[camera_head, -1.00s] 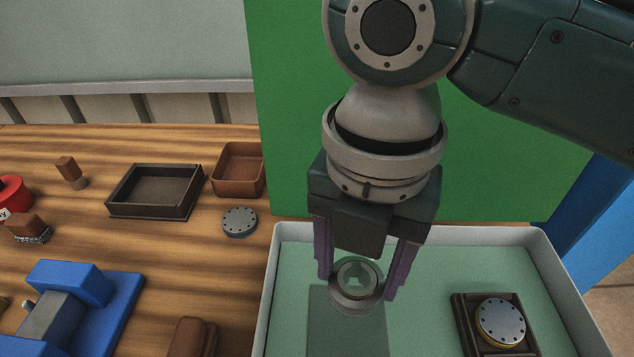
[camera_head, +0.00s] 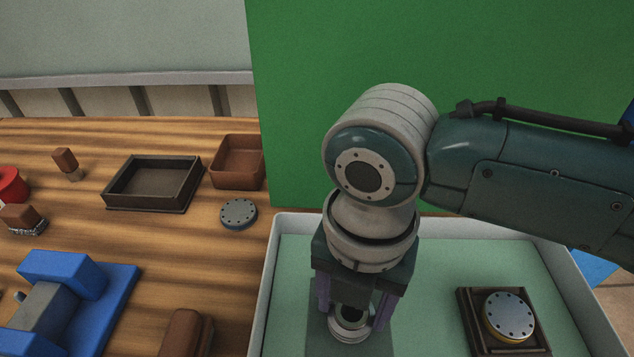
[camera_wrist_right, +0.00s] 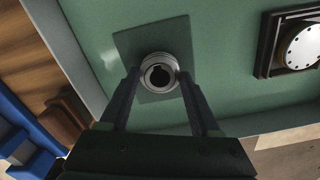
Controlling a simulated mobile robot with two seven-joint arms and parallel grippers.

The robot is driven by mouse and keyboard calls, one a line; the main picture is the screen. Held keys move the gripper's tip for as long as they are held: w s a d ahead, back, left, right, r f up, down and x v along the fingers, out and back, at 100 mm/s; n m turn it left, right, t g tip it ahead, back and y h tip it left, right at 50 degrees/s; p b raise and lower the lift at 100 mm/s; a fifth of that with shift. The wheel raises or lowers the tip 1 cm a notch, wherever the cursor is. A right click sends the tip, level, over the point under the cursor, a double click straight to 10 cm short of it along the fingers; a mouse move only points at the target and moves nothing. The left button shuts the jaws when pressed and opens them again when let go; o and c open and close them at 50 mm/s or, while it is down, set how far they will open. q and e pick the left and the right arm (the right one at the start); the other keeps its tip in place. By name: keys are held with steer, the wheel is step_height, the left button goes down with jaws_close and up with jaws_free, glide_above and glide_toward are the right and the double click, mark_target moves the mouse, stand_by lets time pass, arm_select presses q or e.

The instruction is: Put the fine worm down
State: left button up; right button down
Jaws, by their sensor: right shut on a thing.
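The fine worm, a short grey ringed cylinder with a dark bore, is between my right gripper's fingers (camera_head: 350,312). Its lower rim (camera_head: 350,334) shows below the fingers in the head view. In the right wrist view the fine worm (camera_wrist_right: 150,58) appears end-on between the fingertips, over a darker green square (camera_wrist_right: 128,43) on the floor of a pale-rimmed tray (camera_head: 266,275). My right gripper is shut on it and points down. Whether the worm touches the tray floor cannot be told. My left gripper is not in view.
In the tray's right part, a dark square holder (camera_head: 473,322) carries a grey disc (camera_head: 510,315) with a yellowish edge. Left of the tray are another disc (camera_head: 239,213), a dark open box (camera_head: 150,184), a brown bin (camera_head: 238,161) and a blue fixture (camera_head: 118,300).

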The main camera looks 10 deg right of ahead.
steer(key=shift+c, duration=0.5)
jaws_free()
steer(key=shift+r, duration=0.25)
step_height(320, 180, up, 12)
steer(key=p, duration=0.3)
steer(key=s+a+f+m+t+y, duration=0.25)
steer(key=s+m, duration=0.35)
steer(key=m, duration=0.7)
steer(key=s+d+m+t+h, duration=0.1)
steer(key=s+d+m, duration=0.5)
steer(key=d+m, duration=0.6)
steer(key=shift+m+h, duration=0.65)
steer(key=shift+m, duration=0.55)
